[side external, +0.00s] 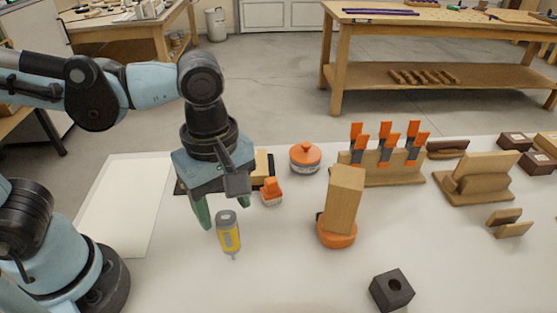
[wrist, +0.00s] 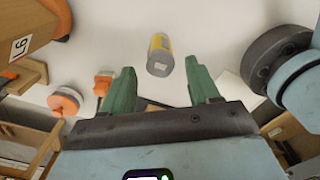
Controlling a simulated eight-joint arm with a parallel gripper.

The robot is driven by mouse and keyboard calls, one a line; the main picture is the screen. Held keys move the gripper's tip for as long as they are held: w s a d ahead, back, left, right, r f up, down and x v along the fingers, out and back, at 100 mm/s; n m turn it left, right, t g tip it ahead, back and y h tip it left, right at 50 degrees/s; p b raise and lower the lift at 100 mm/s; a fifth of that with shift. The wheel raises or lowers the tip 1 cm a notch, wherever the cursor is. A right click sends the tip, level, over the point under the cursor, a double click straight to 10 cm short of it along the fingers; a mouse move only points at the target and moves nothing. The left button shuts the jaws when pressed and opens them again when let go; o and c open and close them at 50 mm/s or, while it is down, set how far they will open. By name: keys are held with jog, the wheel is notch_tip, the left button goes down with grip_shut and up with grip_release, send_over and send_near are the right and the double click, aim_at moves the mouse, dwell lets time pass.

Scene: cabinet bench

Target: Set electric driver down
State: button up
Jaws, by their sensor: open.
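The electric driver (side external: 228,232) has a yellow body, a grey end and a thin tip pointing down in the side external view. It also shows in the wrist view (wrist: 160,54), grey end toward the camera, just beyond the space between the fingertips. My gripper (wrist: 161,78) is open, with its two green fingers well apart and nothing held between them. In the side external view the driver is just below and in front of the fingers, apart from them. I cannot tell whether its tip or body touches the white table (side external: 180,280).
An orange-based wooden block (side external: 342,205) stands to the right. A small orange-topped item (side external: 271,190) and an orange round-lidded container (side external: 305,157) are behind. A dark block with a hole (side external: 392,290) is front right. A rack (side external: 380,168) holds orange clamps.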

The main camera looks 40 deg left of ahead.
notch_tip(320, 180, up, 5)
jog(key=shift+f, duration=0.1)
jog(key=shift+r, duration=0.2)
jog(key=shift+w+a, duration=0.1)
jog(key=shift+a, duration=0.05)
jog(key=w+a+f+m+t, duration=0.2)
jog(key=w+a+m+t, duration=0.1)
jog(key=a+m, duration=0.4)
jog(key=w+a+f+m+t, duration=0.2)
jog(key=w+a+m+t, duration=0.1)
jog(key=a+m, duration=0.4)
jog(key=shift+m+t, duration=0.6)
jog(key=shift+m, duration=0.3)
